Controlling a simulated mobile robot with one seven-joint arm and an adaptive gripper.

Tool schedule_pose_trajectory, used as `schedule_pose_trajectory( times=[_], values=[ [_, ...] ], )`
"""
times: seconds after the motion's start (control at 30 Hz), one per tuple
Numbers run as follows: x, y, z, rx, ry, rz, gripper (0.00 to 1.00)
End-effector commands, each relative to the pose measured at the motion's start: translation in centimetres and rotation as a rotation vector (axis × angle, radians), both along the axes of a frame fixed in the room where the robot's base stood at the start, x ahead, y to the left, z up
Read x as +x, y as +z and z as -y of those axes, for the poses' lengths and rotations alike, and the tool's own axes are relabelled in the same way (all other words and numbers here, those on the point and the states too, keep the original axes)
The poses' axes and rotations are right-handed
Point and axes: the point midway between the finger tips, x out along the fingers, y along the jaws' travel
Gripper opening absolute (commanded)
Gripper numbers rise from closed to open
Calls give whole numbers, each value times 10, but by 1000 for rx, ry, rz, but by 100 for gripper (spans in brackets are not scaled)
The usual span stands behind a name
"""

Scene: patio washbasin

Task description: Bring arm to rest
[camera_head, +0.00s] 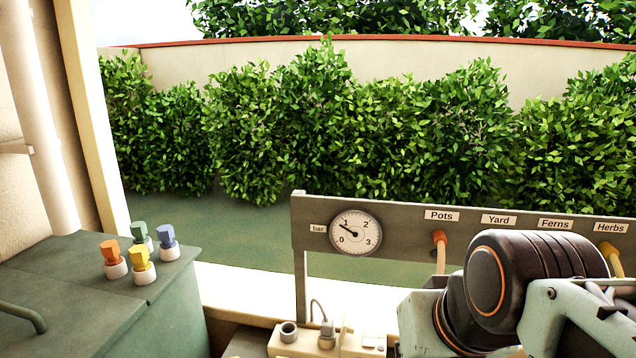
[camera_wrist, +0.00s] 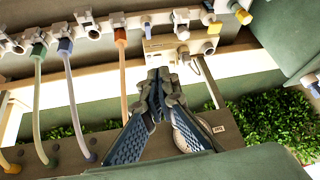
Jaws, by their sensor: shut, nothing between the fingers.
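My arm fills the lower right of the head view, in front of the labelled panel, and my gripper is not visible there. In the wrist view my gripper (camera_wrist: 157,80) is at the middle, its fingers shut together with nothing between them. The round gauge (camera_wrist: 190,130) is partly hidden behind the gripper. I see no contact between the fingers and anything else, but depth is hard to judge.
The panel (camera_head: 405,247) carries a gauge (camera_head: 356,233) and labels Pots, Yard, Ferns and Herbs. A green cabinet (camera_head: 60,285) with several coloured connectors stands left. Hoses (camera_wrist: 75,105) hang at left in the wrist view. Hedges stand behind.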

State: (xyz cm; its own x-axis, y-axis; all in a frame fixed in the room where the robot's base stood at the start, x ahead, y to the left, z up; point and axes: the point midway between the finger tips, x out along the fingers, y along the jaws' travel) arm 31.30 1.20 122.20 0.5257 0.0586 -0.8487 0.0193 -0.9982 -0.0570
Motion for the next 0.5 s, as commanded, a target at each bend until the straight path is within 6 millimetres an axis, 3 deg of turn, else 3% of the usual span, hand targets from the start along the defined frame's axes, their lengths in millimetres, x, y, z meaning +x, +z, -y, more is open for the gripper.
schedule_pose_trajectory(
  times=[0.13, 0.5],
  values=[
    [-23, -15, 11, -55, -17, -57, 0],
    [-25, -18, 12, -59, -18, -63, 0]
  ],
)
